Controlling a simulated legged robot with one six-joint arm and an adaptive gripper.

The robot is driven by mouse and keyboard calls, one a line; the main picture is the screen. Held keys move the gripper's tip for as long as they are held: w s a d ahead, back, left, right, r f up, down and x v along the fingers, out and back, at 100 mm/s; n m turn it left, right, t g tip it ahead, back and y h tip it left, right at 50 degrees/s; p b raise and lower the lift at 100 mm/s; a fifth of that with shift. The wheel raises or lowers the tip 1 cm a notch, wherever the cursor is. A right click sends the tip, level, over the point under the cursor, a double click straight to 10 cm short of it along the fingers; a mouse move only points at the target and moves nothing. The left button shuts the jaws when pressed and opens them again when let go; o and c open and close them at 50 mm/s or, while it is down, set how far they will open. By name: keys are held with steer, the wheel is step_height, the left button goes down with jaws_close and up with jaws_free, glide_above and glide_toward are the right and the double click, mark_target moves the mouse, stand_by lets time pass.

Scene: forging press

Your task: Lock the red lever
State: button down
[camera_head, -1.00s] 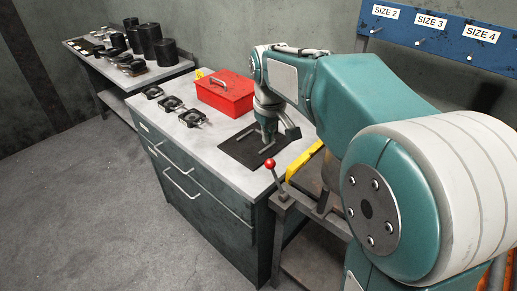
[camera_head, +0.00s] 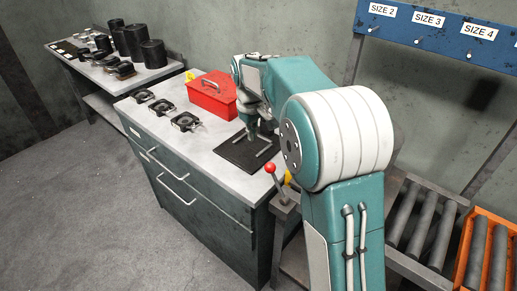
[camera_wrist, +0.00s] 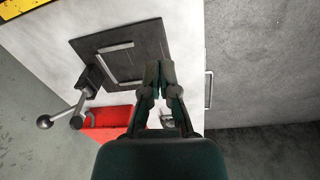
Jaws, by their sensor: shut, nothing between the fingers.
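The red lever (camera_head: 270,167) has a red ball knob on a thin rod and stands upright, slightly tilted, at the near right corner of the workbench. It is not seen in the wrist view. My gripper (camera_head: 251,139) is over the black plate, behind and to the left of the lever, apart from it. In the wrist view my gripper (camera_wrist: 154,68) has its fingertips together, with nothing between them. The black plate (camera_head: 236,156) has metal handles on it and also shows in the wrist view (camera_wrist: 90,47).
A metal lever with a grey ball (camera_wrist: 44,121) stands beside the plate in the wrist view. A roller conveyor (camera_head: 421,221) lies to the right. The floor in front is clear.

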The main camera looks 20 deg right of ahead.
mark_target(276, 182)
steer(key=s+d+f, duration=0.2)
steer(key=s+f, duration=0.1)
steer(key=f, duration=0.5)
steer(key=shift+r, duration=0.1)
stand_by(0.5)
